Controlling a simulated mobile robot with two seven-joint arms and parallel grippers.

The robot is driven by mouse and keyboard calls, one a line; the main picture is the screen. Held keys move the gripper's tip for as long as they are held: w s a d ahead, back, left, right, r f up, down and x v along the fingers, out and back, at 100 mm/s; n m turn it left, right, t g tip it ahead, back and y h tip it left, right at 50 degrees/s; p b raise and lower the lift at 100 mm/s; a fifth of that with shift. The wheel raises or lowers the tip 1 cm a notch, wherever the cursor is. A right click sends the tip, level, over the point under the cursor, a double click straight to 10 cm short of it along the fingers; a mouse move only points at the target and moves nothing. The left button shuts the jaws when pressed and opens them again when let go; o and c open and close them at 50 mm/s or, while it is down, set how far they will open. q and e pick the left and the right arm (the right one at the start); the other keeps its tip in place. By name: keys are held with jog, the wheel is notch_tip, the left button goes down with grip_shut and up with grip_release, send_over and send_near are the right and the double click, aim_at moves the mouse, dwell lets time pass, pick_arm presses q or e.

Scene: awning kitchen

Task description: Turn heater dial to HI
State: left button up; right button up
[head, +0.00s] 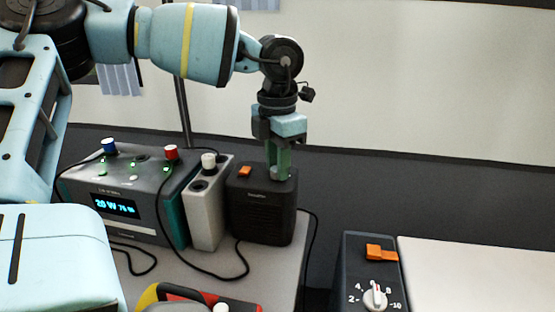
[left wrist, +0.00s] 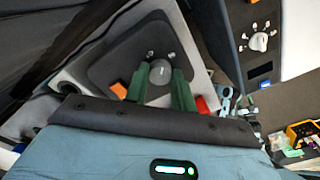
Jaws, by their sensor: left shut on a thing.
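The heater (head: 262,218) is a black box with a grille front on the grey counter. Its top shows in the left wrist view (left wrist: 120,62), with a grey round dial (left wrist: 159,70) and small white marks too small to read. An orange switch (head: 245,170) sits beside the dial. My left gripper (head: 279,172) points down onto the heater's top from above. Its green fingers (left wrist: 160,82) are on either side of the dial and shut on it. In the head view the fingers mostly hide the dial. I cannot tell which mark it points to. My right gripper is not in view.
Left of the heater stand a narrow beige box (head: 210,215) with a white knob and a grey power unit (head: 150,225) with a lit display. Another dark box (head: 352,270) with a numbered white dial stands at the right. Black cables lie on the counter.

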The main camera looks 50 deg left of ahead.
pick_arm(q)
jog(key=m, duration=0.4)
jog(key=shift+m, duration=0.3)
dwell(0.3)
jog(key=o, duration=1)
jog(key=shift+r+p, duration=0.7)
jog(key=shift+r, duration=3.25)
jog(key=shift+f, duration=0.1)
